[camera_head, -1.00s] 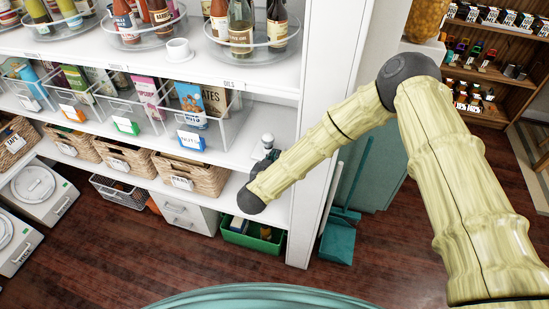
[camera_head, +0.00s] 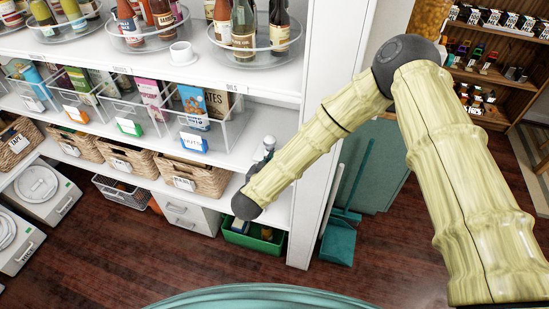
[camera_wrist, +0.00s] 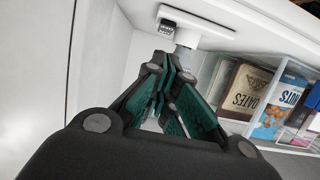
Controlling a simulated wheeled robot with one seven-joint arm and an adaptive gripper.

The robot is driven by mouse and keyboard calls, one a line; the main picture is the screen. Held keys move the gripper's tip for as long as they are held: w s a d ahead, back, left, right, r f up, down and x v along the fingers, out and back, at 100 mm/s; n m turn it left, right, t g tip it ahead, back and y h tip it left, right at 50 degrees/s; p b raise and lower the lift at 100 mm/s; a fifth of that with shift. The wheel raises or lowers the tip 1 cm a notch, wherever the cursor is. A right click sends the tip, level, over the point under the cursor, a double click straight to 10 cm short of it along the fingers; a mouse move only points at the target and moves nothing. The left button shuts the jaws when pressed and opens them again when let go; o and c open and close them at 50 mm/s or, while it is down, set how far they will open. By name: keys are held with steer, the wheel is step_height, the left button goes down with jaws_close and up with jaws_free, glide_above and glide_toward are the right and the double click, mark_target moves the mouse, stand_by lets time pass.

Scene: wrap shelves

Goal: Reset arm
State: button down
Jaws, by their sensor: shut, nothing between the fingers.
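My arm (camera_head: 320,130) reaches from the right toward the white shelves, with its dark lower joint (camera_head: 245,205) in front of the shelf end. My gripper shows in the wrist view (camera_wrist: 170,85); its dark green fingers are closed together and I see nothing held between them. In the head view the fingers are mostly hidden by the arm and cannot be made out clearly. Just beyond the fingertips in the wrist view is a pale grey cylindrical thing (camera_wrist: 187,62); I cannot tell whether the fingers touch it.
The white shelf's side panel (camera_head: 315,170) is close to the arm. Clear bins hold an oats package (camera_wrist: 244,90) and a nuts package (camera_wrist: 282,105). Wicker baskets (camera_head: 185,178) and a green bin (camera_head: 250,240) are below. A teal dustpan (camera_head: 338,242) stands right; dark floor is open in front.

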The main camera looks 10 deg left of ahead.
steer(key=s+b, duration=0.2)
steer(key=s, duration=0.5)
steer(key=shift+a+r, duration=0.35)
steer(key=shift+a, duration=0.05)
steer(key=s+d+f+n+g+y+b, duration=0.1)
steer(key=s+d+f+g, duration=0.4)
steer(key=d+f, duration=0.5)
steer(key=s+d+f+n+g+y+b, duration=0.1)
steer(key=s+d+f+g+y, duration=0.1)
steer(key=s+d+f, duration=0.6)
steer(key=s+d+f+g, duration=0.3)
steer(key=s+d+g, duration=0.1)
steer(key=s+d, duration=0.5)
steer(key=s+d+f+m+g+h, duration=0.1)
steer(key=s+d+f+g, duration=0.1)
steer(key=s+d, duration=0.7)
steer(key=shift+s+d+f+g, duration=0.35)
steer(key=shift+f+g, duration=0.05)
steer(key=shift+g, duration=0.5)
